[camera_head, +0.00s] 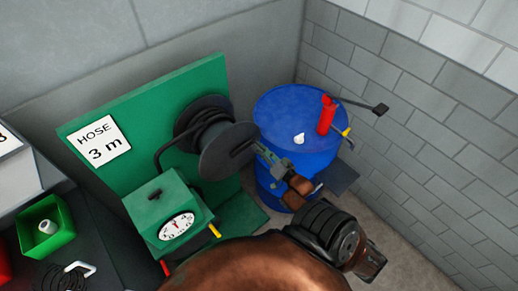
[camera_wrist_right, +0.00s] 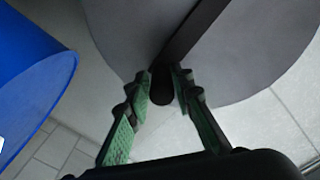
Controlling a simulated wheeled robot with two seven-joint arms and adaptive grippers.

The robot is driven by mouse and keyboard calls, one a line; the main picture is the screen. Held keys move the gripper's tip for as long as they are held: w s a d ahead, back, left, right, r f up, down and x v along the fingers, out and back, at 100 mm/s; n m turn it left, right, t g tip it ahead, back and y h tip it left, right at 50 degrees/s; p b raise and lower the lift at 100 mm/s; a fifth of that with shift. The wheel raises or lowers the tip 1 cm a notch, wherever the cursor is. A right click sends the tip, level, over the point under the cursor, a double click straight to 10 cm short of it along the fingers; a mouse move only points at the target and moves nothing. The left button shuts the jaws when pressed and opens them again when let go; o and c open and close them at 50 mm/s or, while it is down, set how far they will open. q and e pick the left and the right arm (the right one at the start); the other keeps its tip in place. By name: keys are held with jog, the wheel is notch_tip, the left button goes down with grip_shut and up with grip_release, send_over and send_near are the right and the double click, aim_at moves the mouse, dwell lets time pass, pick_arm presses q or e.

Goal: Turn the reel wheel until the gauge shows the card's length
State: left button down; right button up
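The dark hose reel wheel (camera_head: 226,151) stands on a green panel (camera_head: 150,120), and a grey disc of it fills the upper wrist view (camera_wrist_right: 235,45). The card (camera_head: 103,140) reads "HOSE 3 m". The green gauge box (camera_head: 155,208) below has a white dial (camera_head: 177,226) with a red needle; its reading is too small to tell. My right gripper (camera_head: 262,150) is at the reel's right side. In the right wrist view its fingers stand apart on both sides of the wheel's dark handle (camera_wrist_right: 162,88), with a small gap showing. My left gripper is not in view.
A green bin (camera_head: 45,229) is at lower left. A brick wall closes the right side.

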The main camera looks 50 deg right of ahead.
jog(key=o, duration=0.3)
jog(key=shift+o, duration=0.2)
jog(key=shift+r, duration=0.1)
jog(key=shift+s+a, duration=0.15)
jog(key=shift+s, duration=0.3)
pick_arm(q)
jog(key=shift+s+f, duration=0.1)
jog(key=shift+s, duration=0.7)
pick_arm(e)
jog(key=v, duration=1.1)
